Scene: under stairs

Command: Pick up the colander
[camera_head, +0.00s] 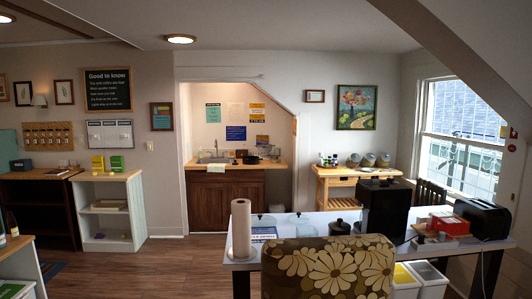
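I cannot pick out a colander for certain at this size. A dark pan-like thing (251,159) sits on the wooden counter (222,165) in the lit nook, beside the sink (211,160). Several grey rounded vessels (368,160) stand on the wooden cart (357,172) at the back wall, too small to identify. A dark lidded pot or jar (340,228) stands on the near white table (240,263). Neither of my grippers shows in the head view.
The white table also holds a paper towel roll (241,230), a black machine (383,209), a red box (449,223) and a black toaster (483,217). A flowered chair back (328,268) blocks its near side. A white shelf (110,210) stands left. Wooden floor (150,268) is clear at centre-left.

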